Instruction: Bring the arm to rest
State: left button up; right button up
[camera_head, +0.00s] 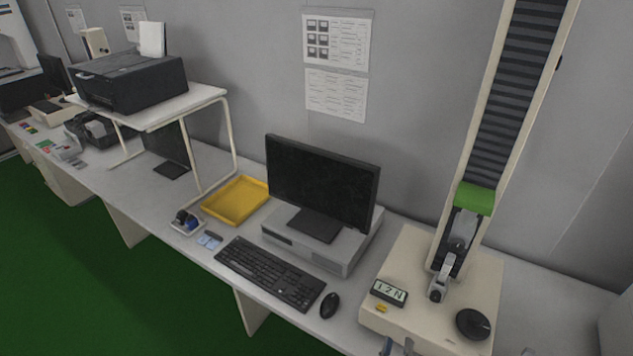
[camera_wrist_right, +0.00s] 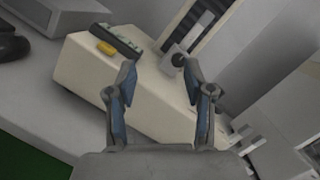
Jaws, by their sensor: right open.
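My right gripper (camera_wrist_right: 160,68) is open in the right wrist view, its two fingers apart with nothing between them. Behind the fingers is the cream base (camera_wrist_right: 85,78) of a testing machine. In the head view only small parts of my right gripper (camera_head: 397,347) show at the bottom edge, by the front of that machine base (camera_head: 415,255). The machine has a tall column with a green band (camera_head: 474,199), a small display (camera_head: 389,292) and a black round disc (camera_head: 473,324). My left gripper is not in view.
A monitor (camera_head: 322,185), keyboard (camera_head: 270,272), mouse (camera_head: 330,305) and yellow tray (camera_head: 205,207) are on the long table left of the machine. A printer (camera_head: 130,83) stands on a raised shelf. Green floor (camera_head: 60,270) lies in front.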

jog(key=s+a+f+n+g+y, duration=0.1)
jog(key=a+f+n+g+y, duration=0.15)
jog(key=f+n, duration=0.55)
jog(key=s+a+f+n+g+y, duration=0.1)
jog(key=s+a+f+n+y, duration=0.2)
jog(key=f+n, duration=0.55)
jog(key=a+f+n+g+y, duration=0.2)
jog(key=f+n+y, duration=0.35)
jog(key=f, duration=0.55)
jog(key=s+d+f+n+g+h, duration=0.25)
jog(key=s+f+n+g, duration=0.5)
jog(key=s+f, duration=0.7)
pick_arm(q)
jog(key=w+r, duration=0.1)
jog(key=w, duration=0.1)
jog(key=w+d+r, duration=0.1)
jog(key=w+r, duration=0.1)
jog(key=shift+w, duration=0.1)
pick_arm(e)
jog(key=s+d+f+n+g+h, duration=0.1)
jog(key=s+d+f+n+g, duration=0.3)
jog(key=s+f, duration=0.5)
jog(key=s+d+n, duration=0.1)
jog(key=s+d, duration=0.1)
jog(key=s, duration=0.1)
jog(key=shift+s+d+f, duration=0.3)
jog(key=shift+d+f, duration=0.05)
jog(key=shift+h, duration=0.25)
